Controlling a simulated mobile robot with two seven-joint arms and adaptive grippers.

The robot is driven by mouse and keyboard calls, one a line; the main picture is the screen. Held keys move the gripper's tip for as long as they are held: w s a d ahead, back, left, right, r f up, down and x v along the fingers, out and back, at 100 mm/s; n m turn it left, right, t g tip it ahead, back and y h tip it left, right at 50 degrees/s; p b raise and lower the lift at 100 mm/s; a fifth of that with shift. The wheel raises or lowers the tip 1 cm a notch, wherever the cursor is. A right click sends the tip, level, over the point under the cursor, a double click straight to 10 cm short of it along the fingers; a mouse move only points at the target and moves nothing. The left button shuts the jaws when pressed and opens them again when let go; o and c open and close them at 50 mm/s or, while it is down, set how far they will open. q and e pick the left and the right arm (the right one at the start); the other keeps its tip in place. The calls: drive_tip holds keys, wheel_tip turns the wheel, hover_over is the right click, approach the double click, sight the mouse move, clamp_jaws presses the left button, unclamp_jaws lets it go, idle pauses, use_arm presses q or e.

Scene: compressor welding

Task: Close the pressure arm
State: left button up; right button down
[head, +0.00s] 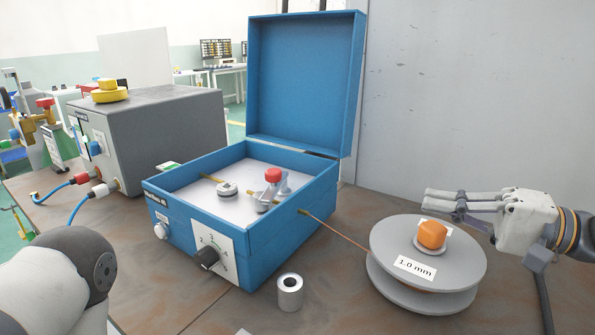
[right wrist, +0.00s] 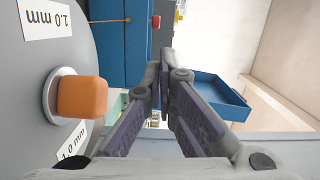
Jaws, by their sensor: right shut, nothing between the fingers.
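The open blue wire-feed box (head: 262,235) stands on the table with its lid (head: 304,85) up. Inside, a grey pressure arm with a red cap (head: 272,175) sits at the right, beside a round metal roller (head: 228,188). I cannot tell the arm's exact angle. My right gripper (head: 430,203) is shut and empty, above the wire spool (head: 428,252) and right of the box. Its fingers also show in the right wrist view (right wrist: 165,70), with the spool's orange knob (right wrist: 82,97) on the left. My left gripper is out of view.
A thin wire (head: 338,231) runs from the spool to the box's right wall. A small metal cylinder (head: 290,292) stands in front of the box. A grey power unit (head: 153,135) with blue cables is at the left. A pale wall stands behind.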

sight(281, 173)
drive_tip(key=shift+s+d, duration=0.1)
drive_tip(key=shift+d, duration=0.15)
drive_tip(key=shift+a+f+m, duration=0.1)
drive_tip(key=shift+a+m, duration=0.1)
drive_tip(key=shift+m, duration=0.1)
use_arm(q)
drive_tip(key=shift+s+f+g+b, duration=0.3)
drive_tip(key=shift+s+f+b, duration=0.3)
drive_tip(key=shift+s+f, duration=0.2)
use_arm(e)
drive_tip(key=x, duration=2.4)
drive_tip(key=shift+s, duration=0.15)
